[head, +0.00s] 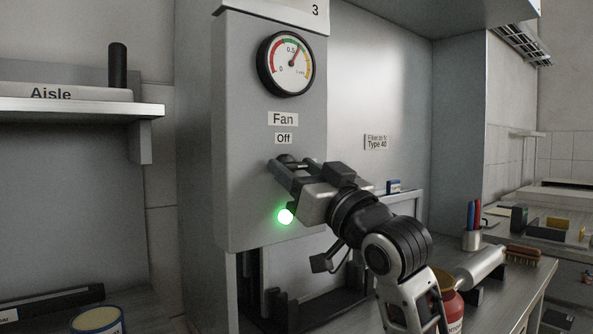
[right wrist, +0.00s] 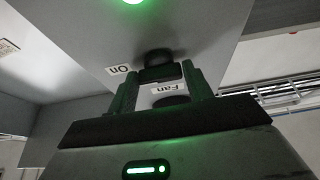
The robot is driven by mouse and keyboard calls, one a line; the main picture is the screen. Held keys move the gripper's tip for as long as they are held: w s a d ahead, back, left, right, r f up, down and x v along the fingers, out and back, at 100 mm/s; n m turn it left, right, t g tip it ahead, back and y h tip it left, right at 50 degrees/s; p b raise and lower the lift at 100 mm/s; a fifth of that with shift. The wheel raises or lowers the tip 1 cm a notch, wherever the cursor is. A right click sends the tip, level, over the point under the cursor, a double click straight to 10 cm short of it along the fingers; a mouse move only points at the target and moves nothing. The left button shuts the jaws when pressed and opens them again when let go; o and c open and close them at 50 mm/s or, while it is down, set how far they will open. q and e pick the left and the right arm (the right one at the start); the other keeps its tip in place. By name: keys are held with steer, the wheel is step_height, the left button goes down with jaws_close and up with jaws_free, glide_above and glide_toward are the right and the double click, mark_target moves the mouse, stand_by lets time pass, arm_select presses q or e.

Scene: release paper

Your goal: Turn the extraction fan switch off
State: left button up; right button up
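The extraction fan switch is a dark rotary knob (right wrist: 160,68) on the grey panel. In the head view it is mostly hidden by my right gripper (head: 283,170), below the "Fan" label (head: 283,119) and the "Off" label (head: 284,139). In the right wrist view the fingers of my right gripper (right wrist: 160,85) stand on either side of the knob, with no clear gap. An "On" label (right wrist: 119,69) shows beside the knob. A green lamp (head: 286,216) below the switch is lit. How far the knob is turned is hard to tell. My left gripper is not in view.
A round gauge (head: 286,64) sits on the panel above the labels. At the right, a bench holds a pen cup (head: 472,238), a brush (head: 523,254) and a red jar (head: 451,306).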

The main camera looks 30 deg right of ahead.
steer(key=c, duration=0.4)
steer(key=shift+c, duration=0.2)
